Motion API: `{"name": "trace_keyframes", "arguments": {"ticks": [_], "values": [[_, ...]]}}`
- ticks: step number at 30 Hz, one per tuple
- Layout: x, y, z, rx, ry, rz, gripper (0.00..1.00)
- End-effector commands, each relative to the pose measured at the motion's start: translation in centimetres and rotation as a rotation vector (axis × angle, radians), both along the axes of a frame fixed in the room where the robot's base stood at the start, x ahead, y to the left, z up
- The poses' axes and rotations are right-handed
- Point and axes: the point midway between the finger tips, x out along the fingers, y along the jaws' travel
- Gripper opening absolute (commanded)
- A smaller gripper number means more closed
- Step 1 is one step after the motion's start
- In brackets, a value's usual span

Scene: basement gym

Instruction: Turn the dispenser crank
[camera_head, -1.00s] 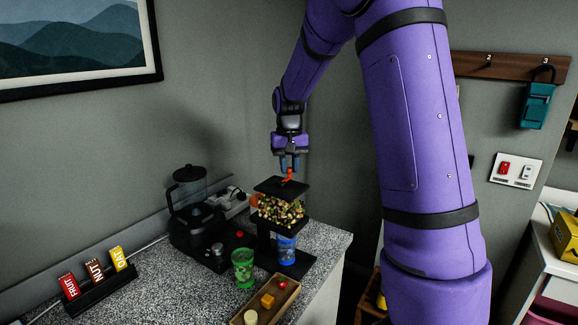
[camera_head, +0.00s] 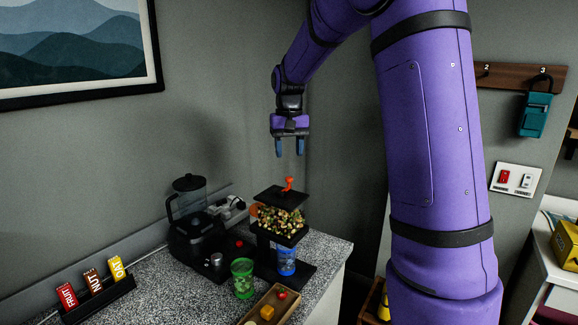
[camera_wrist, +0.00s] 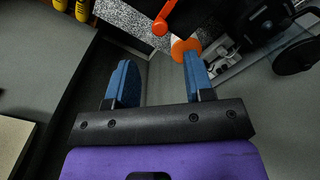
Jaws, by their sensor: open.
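The dispenser (camera_head: 281,222) stands on the counter, a black frame with a bin of mixed nuts or cereal pieces. Its orange-red crank (camera_head: 288,184) sticks up from the black top plate. A blue cup (camera_head: 286,262) stands under the bin. My gripper (camera_head: 289,155) is open and empty, above the crank and apart from it. In the wrist view the blue fingers (camera_wrist: 160,84) are spread. The crank (camera_wrist: 162,20) shows there at the top, beyond the fingertips.
A black coffee maker or blender (camera_head: 190,225) stands left of the dispenser. A green cup (camera_head: 243,279) and a wooden tray (camera_head: 254,311) with small blocks stand in front. A rack (camera_head: 98,301) holds labelled bars. A wall corner lies behind my gripper.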

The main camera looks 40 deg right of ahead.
Motion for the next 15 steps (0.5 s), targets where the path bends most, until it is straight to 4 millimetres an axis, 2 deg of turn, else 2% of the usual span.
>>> {"name": "trace_keyframes", "arguments": {"ticks": [3, 6, 15], "values": [[0.0, 0.0, 1.8, -0.001, -0.002, 0.000, 0.48], [0.0, 0.0, 2.6, 0.000, 0.000, 0.000, 0.48], [0.0, 0.0, 3.2, 0.000, 0.000, 0.000, 0.48]]}}
